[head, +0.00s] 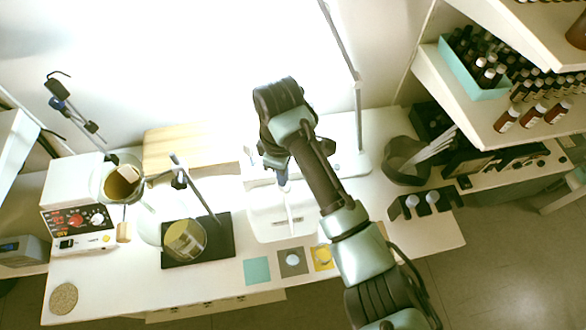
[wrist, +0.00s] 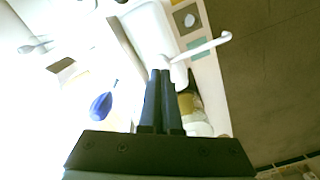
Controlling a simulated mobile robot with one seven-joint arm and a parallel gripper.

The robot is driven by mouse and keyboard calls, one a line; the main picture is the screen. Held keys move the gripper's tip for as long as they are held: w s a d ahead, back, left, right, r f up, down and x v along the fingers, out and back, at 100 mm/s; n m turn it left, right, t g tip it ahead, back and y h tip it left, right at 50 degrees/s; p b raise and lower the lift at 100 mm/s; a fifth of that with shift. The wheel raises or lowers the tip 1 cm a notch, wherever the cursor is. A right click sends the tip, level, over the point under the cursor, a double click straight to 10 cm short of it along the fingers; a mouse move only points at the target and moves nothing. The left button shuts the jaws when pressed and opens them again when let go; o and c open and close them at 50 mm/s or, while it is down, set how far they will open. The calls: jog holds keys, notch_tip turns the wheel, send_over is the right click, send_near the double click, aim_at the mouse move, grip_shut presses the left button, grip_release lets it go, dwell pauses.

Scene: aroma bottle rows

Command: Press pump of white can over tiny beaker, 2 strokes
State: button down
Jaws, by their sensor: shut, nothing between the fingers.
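A small pale round thing (head: 293,260), possibly the tiny beaker, is on the grey square.
To the left are a stand with a dark base (head: 222,248), a beaker (head: 185,240) and a hotplate (head: 78,232). Bottle shelves (head: 470,105) stand at right.

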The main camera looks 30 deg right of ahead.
jog(key=shift+f, duration=0.15)
jog(key=shift+f+b, duration=0.85)
jog(key=shift+f, duration=0.5)
jog(key=shift+r+p, duration=1.5)
jog(key=shift+r, duration=0.05)
notch_tip(320, 180, up, 6)
jog(key=p, duration=0.6)
